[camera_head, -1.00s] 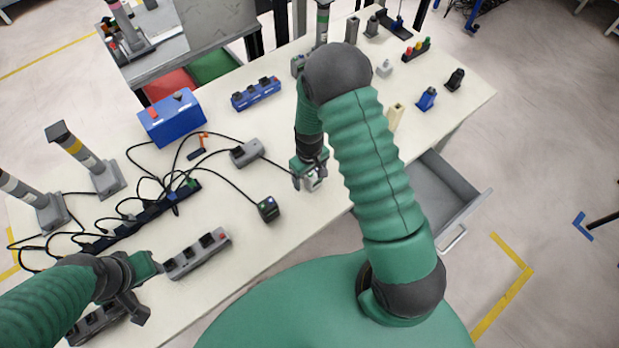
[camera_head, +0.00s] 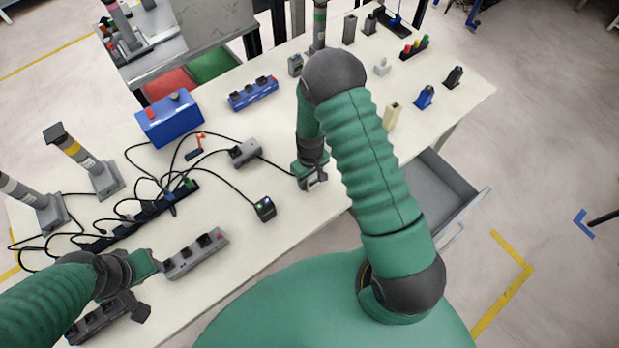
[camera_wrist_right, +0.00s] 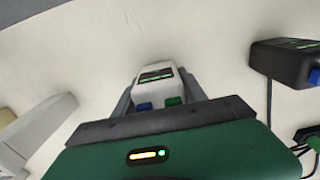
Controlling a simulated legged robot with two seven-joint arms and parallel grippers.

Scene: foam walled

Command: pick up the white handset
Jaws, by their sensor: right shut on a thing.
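The white handset (camera_wrist_right: 156,82) shows in the right wrist view, with a dark screen and a blue and a green button. My right gripper (camera_wrist_right: 160,96) has a finger on each side of it and is shut on it. In the head view my right gripper (camera_head: 313,182) is over the table near its front edge, and the handset is mostly hidden there. Whether it is clear of the table I cannot tell. My left gripper (camera_head: 140,290) is at the lower left, near a grey power strip (camera_head: 196,253); its finger opening is not clear.
A black device (camera_head: 264,208) with a cable stands left of my right gripper and also shows in the right wrist view (camera_wrist_right: 285,62). A grey box (camera_head: 244,152), a blue box (camera_head: 170,118) and tangled cables lie further left. An open drawer (camera_head: 440,190) is at the right.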

